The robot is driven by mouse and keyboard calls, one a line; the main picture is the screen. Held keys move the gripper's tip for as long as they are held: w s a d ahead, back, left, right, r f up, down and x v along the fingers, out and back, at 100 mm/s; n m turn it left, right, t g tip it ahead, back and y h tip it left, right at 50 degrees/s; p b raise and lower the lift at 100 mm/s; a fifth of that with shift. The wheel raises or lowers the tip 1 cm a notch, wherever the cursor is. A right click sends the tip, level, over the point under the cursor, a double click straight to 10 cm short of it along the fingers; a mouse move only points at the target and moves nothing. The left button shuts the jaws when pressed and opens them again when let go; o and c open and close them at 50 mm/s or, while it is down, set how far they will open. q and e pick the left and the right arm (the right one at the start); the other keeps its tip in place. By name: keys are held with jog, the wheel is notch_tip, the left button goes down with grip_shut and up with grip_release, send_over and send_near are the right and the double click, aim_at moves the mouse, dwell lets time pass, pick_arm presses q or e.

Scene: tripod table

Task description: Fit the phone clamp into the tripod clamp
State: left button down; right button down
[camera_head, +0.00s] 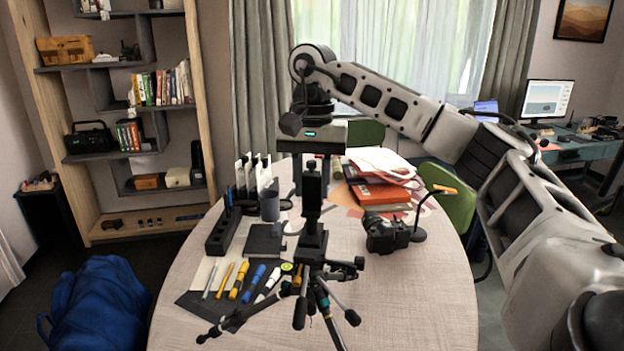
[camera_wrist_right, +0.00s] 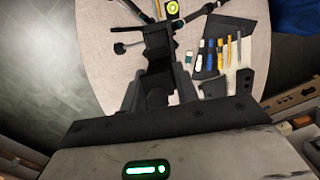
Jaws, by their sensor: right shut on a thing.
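My right gripper (camera_head: 312,172) points down over the round table and is shut on the black phone clamp (camera_head: 312,192). The phone clamp stands upright between the fingers. The black tripod (camera_head: 318,285) stands at the table's near side with its legs spread. Its tripod clamp (camera_head: 313,246) is directly below the phone clamp in the head view. In the right wrist view the fingers (camera_wrist_right: 155,98) flank the dark phone clamp (camera_wrist_right: 157,82), with the tripod (camera_wrist_right: 150,38) beyond it. Dark parts overlap, so I cannot tell whether the phone clamp is seated. My left gripper is out of view.
Pens and markers (camera_head: 240,280) lie on a dark mat left of the tripod. A black camera (camera_head: 387,232) sits to the right, with books (camera_head: 380,192) behind. A cup (camera_head: 270,206) and black holder (camera_head: 222,232) stand left. The table's (camera_head: 420,300) near right is clear.

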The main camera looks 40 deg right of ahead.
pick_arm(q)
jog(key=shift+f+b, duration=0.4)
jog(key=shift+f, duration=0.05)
pick_arm(e)
jog(key=shift+f, duration=0.85)
jog(key=c, duration=1)
grip_release()
jog(key=shift+o, duration=0.2)
notch_tip(320, 180, up, 3)
jog(key=shift+w+r, duration=0.1)
notch_tip(320, 180, up, 5)
jog(key=shift+d+f+p, duration=0.1)
jog(key=shift+f+p, duration=0.05)
jog(key=shift+p, duration=1.1)
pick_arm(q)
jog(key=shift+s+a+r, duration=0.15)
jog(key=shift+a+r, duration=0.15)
pick_arm(e)
notch_tip(320, 180, up, 8)
jog(key=shift+w+d, duration=0.15)
jog(key=shift+d, duration=0.05)
